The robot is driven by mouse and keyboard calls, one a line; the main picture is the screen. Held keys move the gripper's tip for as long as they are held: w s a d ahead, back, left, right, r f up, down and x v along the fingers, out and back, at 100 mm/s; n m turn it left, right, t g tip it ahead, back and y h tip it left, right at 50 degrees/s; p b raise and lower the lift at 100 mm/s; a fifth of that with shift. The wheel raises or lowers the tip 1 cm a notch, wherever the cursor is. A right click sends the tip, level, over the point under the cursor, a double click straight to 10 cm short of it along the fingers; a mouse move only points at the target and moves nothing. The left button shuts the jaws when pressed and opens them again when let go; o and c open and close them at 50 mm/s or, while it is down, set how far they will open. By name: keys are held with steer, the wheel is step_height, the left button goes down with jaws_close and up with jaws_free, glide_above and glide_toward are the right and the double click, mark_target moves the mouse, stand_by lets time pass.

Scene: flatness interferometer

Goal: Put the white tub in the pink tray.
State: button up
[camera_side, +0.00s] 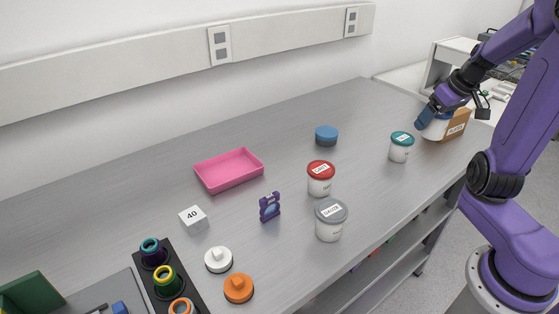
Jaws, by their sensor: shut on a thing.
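My gripper (428,112) is at the far right end of the bench, pointing down and shut on a white tub (436,128). The tub is partly hidden by the gripper, and I cannot tell whether it touches the bench. It is right in front of a cardboard box. The pink tray (214,188) is a shallow rectangle lying empty on the bench, left of centre, well away from my gripper.
A labelled cardboard box (458,124) is beside the gripper. Tubs with teal (401,150), red (320,180) and grey (330,224) lids stand along the front. A blue disc (326,136), purple device (269,207) and white block (193,219) stand around the tray.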

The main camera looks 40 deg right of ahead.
steer(key=w+a+n+y, duration=0.2)
steer(key=w+a+n, duration=0.4)
steer(key=w+a, duration=1.15)
steer(key=w+a+n+g+y, duration=0.15)
steer(key=a+n, duration=0.25)
steer(key=a, duration=1.8)
glide_toward(220, 172)
steer(key=shift+w+a+f+t, duration=0.25)
steer(key=shift+w+a+f, duration=0.15)
steer(key=shift+a+f, duration=0.1)
steer(key=shift+w+f, duration=0.1)
steer(key=shift+f, duration=1.45)
steer(key=shift+f, duration=0.2)
